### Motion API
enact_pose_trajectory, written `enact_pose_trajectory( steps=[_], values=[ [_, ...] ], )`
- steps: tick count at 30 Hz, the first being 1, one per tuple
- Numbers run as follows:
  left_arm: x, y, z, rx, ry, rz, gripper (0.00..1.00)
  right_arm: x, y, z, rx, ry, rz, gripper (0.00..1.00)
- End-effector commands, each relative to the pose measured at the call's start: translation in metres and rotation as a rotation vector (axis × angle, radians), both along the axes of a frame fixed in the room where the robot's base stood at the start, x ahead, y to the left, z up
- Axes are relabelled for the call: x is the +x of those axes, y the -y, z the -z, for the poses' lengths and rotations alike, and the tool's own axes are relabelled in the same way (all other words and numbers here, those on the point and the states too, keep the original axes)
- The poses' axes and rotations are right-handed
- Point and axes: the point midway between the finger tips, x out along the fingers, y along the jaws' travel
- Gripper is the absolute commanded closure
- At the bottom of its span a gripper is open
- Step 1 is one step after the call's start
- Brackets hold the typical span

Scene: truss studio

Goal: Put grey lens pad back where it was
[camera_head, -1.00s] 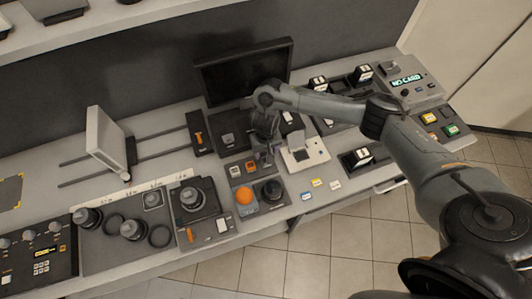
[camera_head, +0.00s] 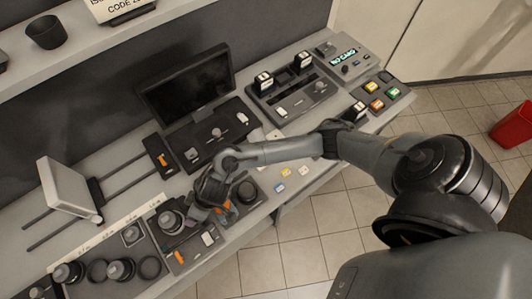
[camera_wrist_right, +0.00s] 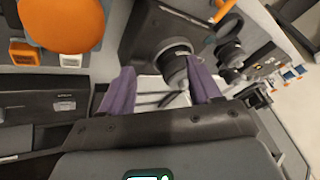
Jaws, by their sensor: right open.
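A lens mat (camera_head: 85,286) at the lower left carries several dark lens pieces and rings. A small grey square (camera_head: 131,234) lies at its right end; I cannot tell whether it is the grey lens pad. My right gripper (camera_head: 207,207) hangs just right of a black unit with a round lens (camera_head: 171,220) on it. In the right wrist view the purple fingers of my right gripper (camera_wrist_right: 162,92) are open with nothing held, and a dark lens (camera_wrist_right: 174,60) shows beyond them. My left gripper is not in view.
An orange dome (camera_wrist_right: 60,20) is close by in the wrist view. A monitor (camera_head: 190,82) stands behind, and a white panel (camera_head: 66,186) on rails is at left. The control console (camera_head: 300,100) is at right. My arm crosses above the desk's front part.

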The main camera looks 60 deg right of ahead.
Motion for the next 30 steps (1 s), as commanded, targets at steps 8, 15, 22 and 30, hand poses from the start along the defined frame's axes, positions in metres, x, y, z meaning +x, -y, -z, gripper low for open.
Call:
enact_pose_trajectory(
  steps=[8,15,22,30],
  values=[
    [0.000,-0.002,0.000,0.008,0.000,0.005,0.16,-0.038,-0.011,-0.053,-0.037,0.221,0.031,0.37],
    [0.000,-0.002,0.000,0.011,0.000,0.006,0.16,-0.100,0.079,-0.057,-0.216,0.098,0.126,0.37],
    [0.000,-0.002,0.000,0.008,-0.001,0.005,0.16,-0.157,0.133,-0.054,-0.300,-0.053,0.137,0.37],
    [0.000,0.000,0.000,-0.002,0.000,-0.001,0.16,-0.173,0.146,-0.053,-0.317,-0.093,0.131,0.37]
  ],
)
